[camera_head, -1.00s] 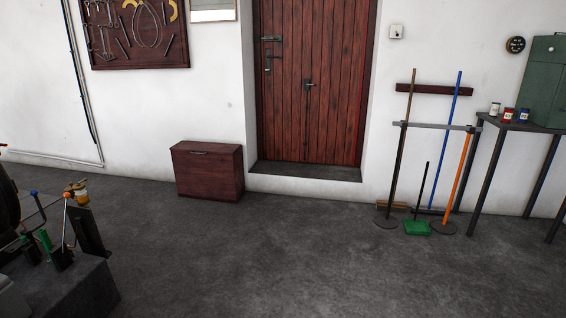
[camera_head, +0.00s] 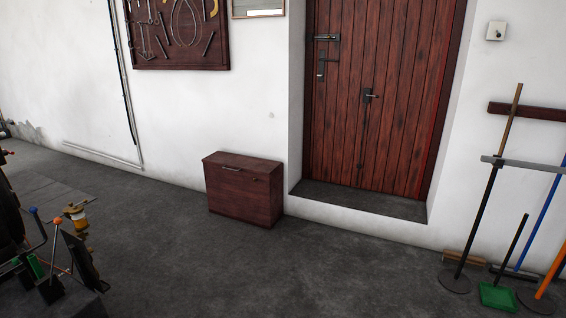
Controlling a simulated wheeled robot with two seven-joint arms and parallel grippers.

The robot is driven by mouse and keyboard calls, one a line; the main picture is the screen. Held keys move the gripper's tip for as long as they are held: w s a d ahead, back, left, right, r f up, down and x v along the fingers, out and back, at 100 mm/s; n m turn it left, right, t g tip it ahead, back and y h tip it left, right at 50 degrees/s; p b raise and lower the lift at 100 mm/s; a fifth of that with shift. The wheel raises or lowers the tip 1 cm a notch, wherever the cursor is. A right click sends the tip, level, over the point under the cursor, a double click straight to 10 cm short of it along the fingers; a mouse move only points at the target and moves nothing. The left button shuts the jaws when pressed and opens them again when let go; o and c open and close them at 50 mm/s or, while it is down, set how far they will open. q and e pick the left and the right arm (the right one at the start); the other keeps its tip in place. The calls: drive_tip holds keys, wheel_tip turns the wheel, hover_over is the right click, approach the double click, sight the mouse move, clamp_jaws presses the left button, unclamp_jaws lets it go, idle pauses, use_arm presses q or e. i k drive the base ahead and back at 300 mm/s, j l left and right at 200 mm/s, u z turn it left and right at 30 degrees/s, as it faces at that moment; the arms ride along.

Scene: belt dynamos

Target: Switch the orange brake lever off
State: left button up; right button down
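The orange-knobbed brake lever (camera_head: 58,222) stands at the lower left of the head view, on a dark machine block. Its orange knob tops a thin upright rod. A blue-knobbed lever (camera_head: 34,212) stands just left of it, and a green part (camera_head: 36,267) shows low between the rods. A dark plate is right beside the orange lever. The lower part of the levers is partly hidden by dark machine parts. Neither of my grippers shows in the head view.
A dark red wooden box (camera_head: 244,190) stands against the white wall. A wooden door (camera_head: 380,95) is right of it. Brooms and a green dustpan (camera_head: 497,296) stand at the far right. The grey floor (camera_head: 290,270) in the middle is clear.

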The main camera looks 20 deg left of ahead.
sight(58, 221)
drive_tip(key=i+j+u, duration=0.1)
drive_tip(key=i+u, duration=0.25)
drive_tip(key=u, duration=0.15)
drive_tip(key=i+u, duration=0.45)
drive_tip(key=i+l+u, duration=0.1)
drive_tip(key=i+u, duration=0.15)
drive_tip(key=u, duration=0.25)
drive_tip(key=i+j+u, duration=0.15)
drive_tip(key=i+u, duration=0.55)
drive_tip(key=i+l+u, duration=0.1)
drive_tip(key=i+u, duration=0.25)
drive_tip(key=i, duration=0.2)
